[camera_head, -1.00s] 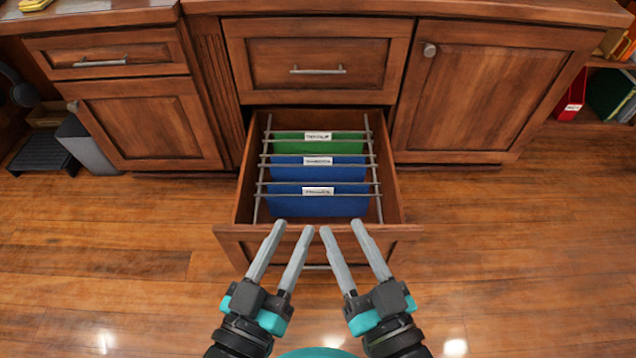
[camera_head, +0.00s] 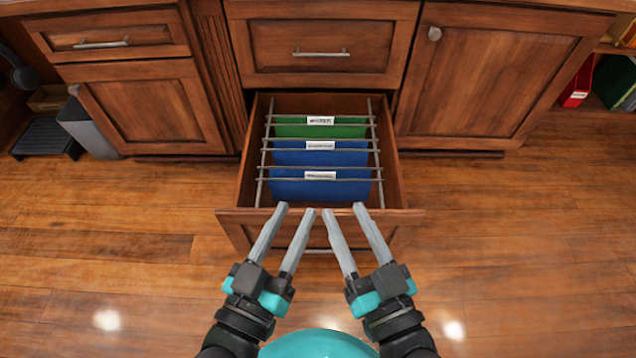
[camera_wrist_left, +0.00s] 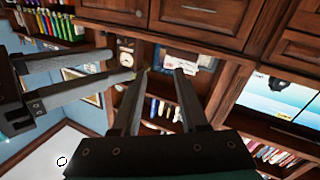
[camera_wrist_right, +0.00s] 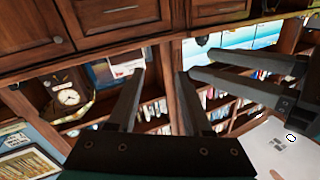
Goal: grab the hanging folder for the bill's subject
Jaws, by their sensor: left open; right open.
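A green hanging folder (camera_head: 300,131) hangs at the back of the open drawer (camera_head: 391,165). A blue hanging folder (camera_head: 345,158) hangs in the middle, and another blue hanging folder (camera_head: 320,191) hangs at the front. Each has a white label tab on top; the lettering is too small to read. My left gripper (camera_head: 296,207) is open and empty, just in front of the drawer. My right gripper (camera_head: 344,208) is open and empty beside it, to the right. No bill can be made out in the head view.
Metal rails (camera_head: 377,140) run along and across the drawer top. Closed cabinet doors flank the drawer. A grey bin (camera_head: 85,128) stands at left. The wood floor (camera_head: 520,250) is clear.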

